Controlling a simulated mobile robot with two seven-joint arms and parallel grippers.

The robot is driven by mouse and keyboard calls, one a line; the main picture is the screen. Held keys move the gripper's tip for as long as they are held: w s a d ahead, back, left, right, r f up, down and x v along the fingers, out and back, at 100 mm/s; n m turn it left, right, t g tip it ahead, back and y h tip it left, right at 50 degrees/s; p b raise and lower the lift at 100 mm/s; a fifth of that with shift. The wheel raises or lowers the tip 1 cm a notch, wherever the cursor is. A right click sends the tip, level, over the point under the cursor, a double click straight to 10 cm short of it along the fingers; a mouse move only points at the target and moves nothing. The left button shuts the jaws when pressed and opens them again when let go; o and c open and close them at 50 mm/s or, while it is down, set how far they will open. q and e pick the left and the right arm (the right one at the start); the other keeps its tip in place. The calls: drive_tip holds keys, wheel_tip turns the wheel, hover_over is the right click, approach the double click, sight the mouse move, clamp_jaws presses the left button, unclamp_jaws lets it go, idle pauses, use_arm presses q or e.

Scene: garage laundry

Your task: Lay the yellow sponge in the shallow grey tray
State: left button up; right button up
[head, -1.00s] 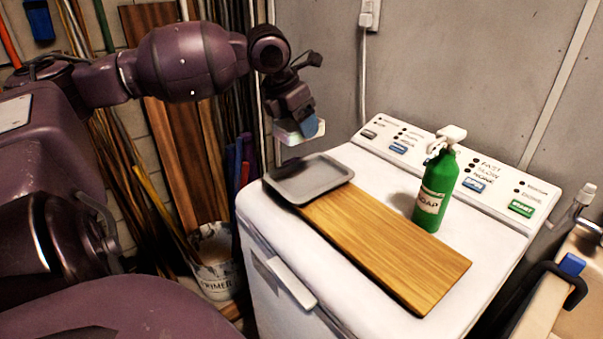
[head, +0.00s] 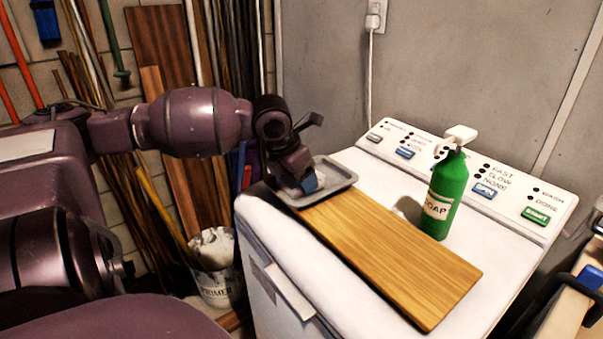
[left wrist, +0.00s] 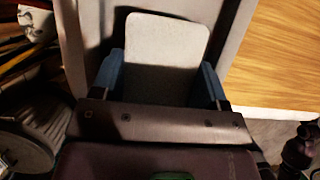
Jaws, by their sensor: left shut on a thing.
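The shallow grey tray (head: 345,182) lies on the far left end of the wooden board. My left gripper (head: 304,185), with blue fingertips, is low over the tray's left part. It is shut on a pale, rounded block, which I take to be the sponge (left wrist: 165,40); it looks whitish grey here, and no yellow shows. In the left wrist view the block lies between the two fingers, with the tray's rim (left wrist: 70,45) on both sides. I cannot tell whether it touches the tray's floor. My right gripper is not in view.
The wooden board (head: 400,255) lies bare to the right of the tray on the white washer (head: 275,235). A green soap bottle (head: 443,200) stands behind the board. A primer bucket (head: 215,268) is on the floor at left.

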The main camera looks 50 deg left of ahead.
sight(291, 179)
use_arm(q)
drive_tip(key=shift+r, duration=0.1)
drive_tip(key=o, duration=1)
drive_tip(key=shift+c, duration=0.2)
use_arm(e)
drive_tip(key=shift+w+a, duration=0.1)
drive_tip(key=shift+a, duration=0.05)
use_arm(q)
drive_tip(key=p+v, duration=0.2)
drive_tip(key=v, duration=0.4)
drive_tip(key=p+v, duration=0.3)
drive_tip(key=v, duration=0.3)
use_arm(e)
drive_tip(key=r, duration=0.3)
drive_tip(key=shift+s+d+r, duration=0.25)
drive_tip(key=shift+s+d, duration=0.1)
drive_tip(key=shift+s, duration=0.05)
